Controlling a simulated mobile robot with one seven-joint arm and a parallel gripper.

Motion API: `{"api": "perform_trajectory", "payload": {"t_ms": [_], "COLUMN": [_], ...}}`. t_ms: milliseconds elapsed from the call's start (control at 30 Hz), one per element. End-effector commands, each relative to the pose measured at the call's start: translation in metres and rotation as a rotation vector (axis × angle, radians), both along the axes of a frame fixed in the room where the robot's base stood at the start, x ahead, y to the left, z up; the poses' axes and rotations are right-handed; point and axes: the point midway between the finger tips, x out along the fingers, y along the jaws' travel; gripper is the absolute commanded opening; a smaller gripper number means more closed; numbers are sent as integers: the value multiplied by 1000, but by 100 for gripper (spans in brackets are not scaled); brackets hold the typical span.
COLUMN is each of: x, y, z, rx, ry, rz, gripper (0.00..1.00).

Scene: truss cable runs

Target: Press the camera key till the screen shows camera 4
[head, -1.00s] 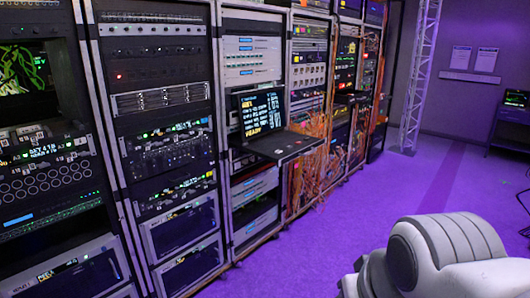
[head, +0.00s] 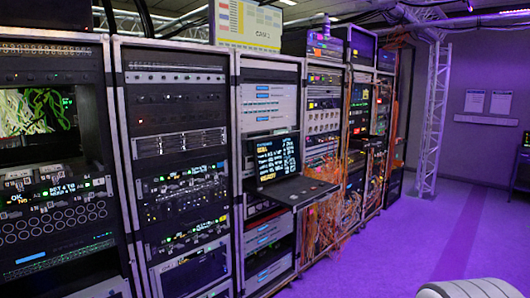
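In the head view, a screen (head: 36,112) in the far-left rack shows a picture of green cables. Below it is a key panel (head: 52,193) with a small green text display, small white labels and rows of round sockets or buttons beneath. A yellowish monitor (head: 247,22) on top of the racks carries small text that looks like "CAM 2". A fold-out console screen (head: 276,157) shows lines of white and yellow text. I cannot tell which key is the camera key. My gripper is out of view; only a white part of my arm shows at bottom right.
A row of equipment racks (head: 178,77) runs from the left towards the back. The console's keyboard shelf (head: 292,190) juts out from it. Orange cables (head: 327,222) hang farther along. A truss tower (head: 432,120) stands at the back. The purple floor (head: 400,240) is clear.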

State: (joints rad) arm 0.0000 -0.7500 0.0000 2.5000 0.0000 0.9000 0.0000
Motion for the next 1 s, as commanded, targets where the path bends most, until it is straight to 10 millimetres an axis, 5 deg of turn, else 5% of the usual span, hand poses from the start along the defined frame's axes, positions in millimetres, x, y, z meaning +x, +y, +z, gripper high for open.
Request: {"api": "perform_trajectory", "payload": {"t_ms": [67,333,1000], "x": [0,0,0], "y": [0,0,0], "z": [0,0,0], "rx": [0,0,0], "ry": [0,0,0], "rz": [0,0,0], "gripper": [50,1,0]}}
